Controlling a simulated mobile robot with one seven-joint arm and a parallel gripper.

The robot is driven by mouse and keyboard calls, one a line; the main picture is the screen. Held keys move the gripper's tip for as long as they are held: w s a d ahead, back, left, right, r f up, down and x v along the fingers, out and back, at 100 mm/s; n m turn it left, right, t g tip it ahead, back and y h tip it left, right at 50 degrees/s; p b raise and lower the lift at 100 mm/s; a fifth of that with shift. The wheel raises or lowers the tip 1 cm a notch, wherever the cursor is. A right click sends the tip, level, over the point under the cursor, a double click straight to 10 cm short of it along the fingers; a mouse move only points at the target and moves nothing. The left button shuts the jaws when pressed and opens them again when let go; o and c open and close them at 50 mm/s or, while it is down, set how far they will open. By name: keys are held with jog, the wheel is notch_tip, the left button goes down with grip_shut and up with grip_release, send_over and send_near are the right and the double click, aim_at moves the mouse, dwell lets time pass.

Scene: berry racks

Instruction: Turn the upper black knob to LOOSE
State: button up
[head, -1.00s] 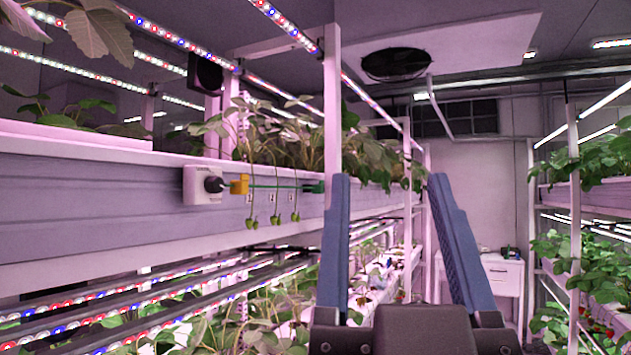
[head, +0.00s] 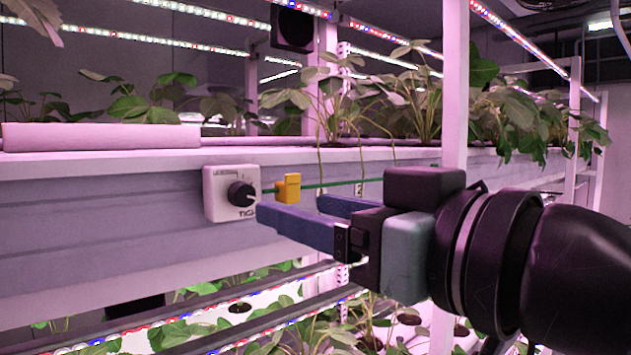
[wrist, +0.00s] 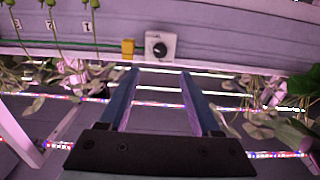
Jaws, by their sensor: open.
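A single black knob (head: 241,194) sits on a white box (head: 213,204) fixed to the purple rack beam. Its white pointer mark seems to face lower right, near the printed TIGHT, which is partly cut off; small lettering above is too blurred to read. In the wrist view, which looks upside down, the knob (wrist: 159,49) and box show just beyond the fingertips, roughly centred between them. My gripper (head: 290,205) has its two blue fingers open and empty. It comes from the right, just short of the knob, apparently apart from it. It also shows in the wrist view (wrist: 158,72).
A yellow block (head: 288,188) on a green line sits right of the box, close to my fingers. Numbered tags and thin stems hang farther right. A white post (head: 455,90) stands behind my wrist. Light bars (head: 240,310) and plants lie below.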

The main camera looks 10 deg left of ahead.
aim_at(246, 193)
jog(key=p+x, duration=0.3)
jog(key=x, duration=0.6)
jog(key=shift+w+a+r+p, duration=0.1)
jog(key=shift+w+a+p, duration=0.05)
jog(key=shift+a+p, duration=0.15)
jog(key=shift+w+a, duration=0.35)
jog(key=shift+a, duration=0.05)
grip_shut()
